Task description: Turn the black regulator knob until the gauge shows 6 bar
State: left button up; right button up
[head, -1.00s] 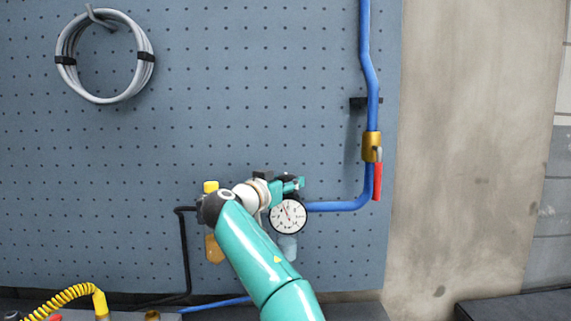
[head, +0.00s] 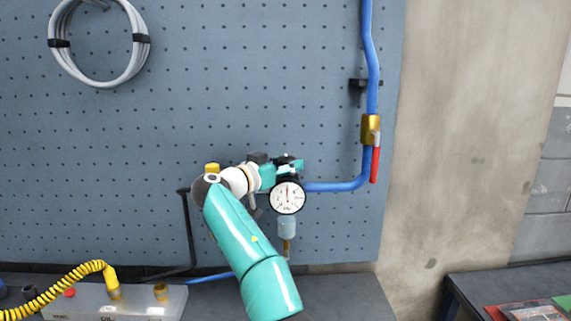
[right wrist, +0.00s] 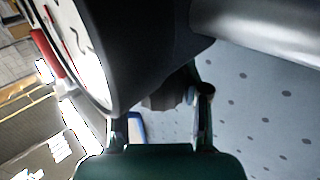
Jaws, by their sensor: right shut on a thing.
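The gauge (head: 287,196) is a round white dial with a black rim, low on the pegboard. Its dark needle points nearly straight up; the numbers are too small to read surely. My right gripper (head: 284,168) is at the top of the regulator, just above the dial. In the right wrist view, its two fingers (right wrist: 160,112) are on either side of the dark knob (right wrist: 165,99) and shut on it. The gauge's black body and part of its white face (right wrist: 72,42) fill the upper left there. In the head view my gripper hides most of the knob. My left gripper is not in view.
A blue pipe (head: 335,187) runs right from the regulator and up past a brass valve (head: 371,128) with a red lever (head: 375,165). A grey cable coil (head: 140,60) hangs upper left. A yellow coiled hose (head: 65,284) meets a grey manifold (head: 130,305) below.

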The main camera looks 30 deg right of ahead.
jog(key=o, duration=1.2)
jog(key=shift+w+a, duration=0.15)
jog(key=shift+w, duration=0.05)
jog(key=shift+c, duration=0.2)
jog(key=shift+s, duration=0.1)
jog(key=v, duration=1.2)
jog(key=shift+f, duration=0.1)
